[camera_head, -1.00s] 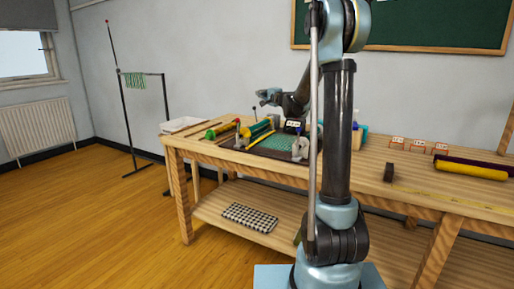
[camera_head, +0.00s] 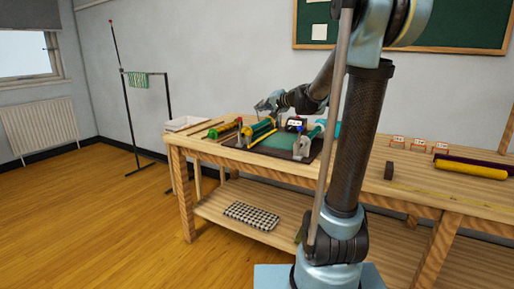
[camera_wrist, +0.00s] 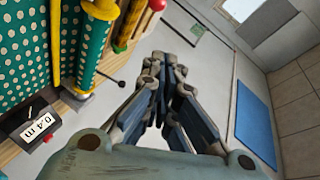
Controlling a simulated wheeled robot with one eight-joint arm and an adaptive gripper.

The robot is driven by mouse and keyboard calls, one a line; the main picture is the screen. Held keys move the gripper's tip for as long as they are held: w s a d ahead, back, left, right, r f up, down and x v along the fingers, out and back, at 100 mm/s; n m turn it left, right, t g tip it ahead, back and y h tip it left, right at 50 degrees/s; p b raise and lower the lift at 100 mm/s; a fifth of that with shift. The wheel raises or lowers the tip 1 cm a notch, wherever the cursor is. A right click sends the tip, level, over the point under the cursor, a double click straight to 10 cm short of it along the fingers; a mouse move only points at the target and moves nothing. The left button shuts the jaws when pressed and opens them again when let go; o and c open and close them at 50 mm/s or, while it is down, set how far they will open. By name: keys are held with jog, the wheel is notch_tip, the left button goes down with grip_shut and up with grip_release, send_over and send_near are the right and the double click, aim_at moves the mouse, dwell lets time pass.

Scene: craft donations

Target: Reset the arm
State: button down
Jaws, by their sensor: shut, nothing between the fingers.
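My gripper (camera_head: 268,104) hangs above the left part of the wooden workbench (camera_head: 185,150), over several coloured rolls. In the wrist view my gripper (camera_wrist: 170,62) has its fingers drawn together with nothing between them. My arm crosses the right half of the head view and hides part of the bench behind it.
Green dotted rolls (camera_wrist: 92,45) and a small "0.4 m" label box (camera_wrist: 40,125) lie left of the fingers in the wrist view. A yellow roll (camera_head: 470,168) lies at right.

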jog(key=s+d+f+n+g+h, duration=0.1)
jog(key=s+d+f+g+h, duration=0.2)
jog(key=s, duration=1.1)
jog(key=s+d+f+n+g+h, duration=0.2)
jog(key=s+d+f, duration=0.6)
jog(key=s+f, duration=0.6)
jog(key=s+d+f+n+g+h, duration=0.2)
jog(key=s+d+f, duration=0.4)
jog(key=s, duration=0.8)
notch_tip(320, 180, down, 3)
jog(key=g+h, duration=0.1)
jog(key=h, duration=0.1)
jog(key=shift+g+h, duration=0.3)
jog(key=shift+h, duration=0.1)
jog(key=shift+d, duration=0.1)
